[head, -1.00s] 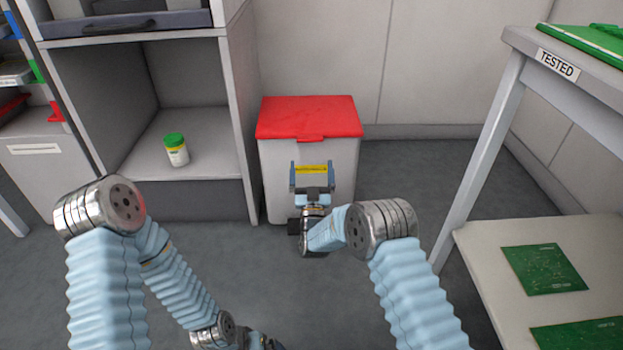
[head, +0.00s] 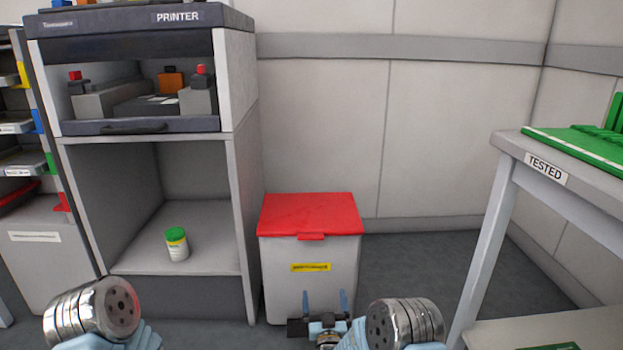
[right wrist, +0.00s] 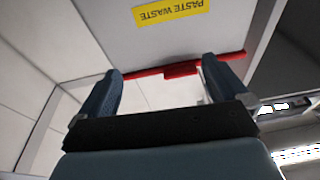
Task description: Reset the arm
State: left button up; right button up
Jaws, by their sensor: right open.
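My right gripper (head: 325,302) is low in the head view, in front of the grey bin, with its two blue fingers pointing up and apart. In the right wrist view the same gripper (right wrist: 160,82) is open, with nothing between its fingers. My right arm's metal joint shows at the bottom, right of the gripper. My left arm shows only as a metal joint at the bottom left; the left gripper is out of view.
The grey bin (head: 283,279) has a shut red lid (head: 309,215) and a yellow label, readable as PASTE WASTE in the wrist view. A green-lidded jar (head: 177,244) stands on the shelf under the printer (head: 140,18). The TESTED table (head: 508,143) is at right.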

jog(key=s+d+f+m+g, duration=0.1)
jog(key=s+d+f+g, duration=0.35)
jog(key=s+f, duration=0.3)
jog(key=s+d+f+g, duration=0.3)
jog(key=s+f+g, duration=0.3)
jog(key=f, duration=0.2)
jog(key=s+d+f+g+y, duration=0.1)
jog(key=s+g, duration=0.1)
jog(key=s, duration=0.3)
jog(key=s+f+g+y, duration=0.1)
jog(key=s+f+g, duration=0.15)
jog(key=s, duration=0.35)
jog(key=s+r+m+g, duration=0.15)
jog(key=s+g, duration=0.35)
jog(key=s, duration=0.8)
notch_tip(320, 180, up, 15)
jog(key=p, duration=1.6)
jog(key=shift+a+r+y, duration=0.2)
jog(key=shift+y, duration=0.2)
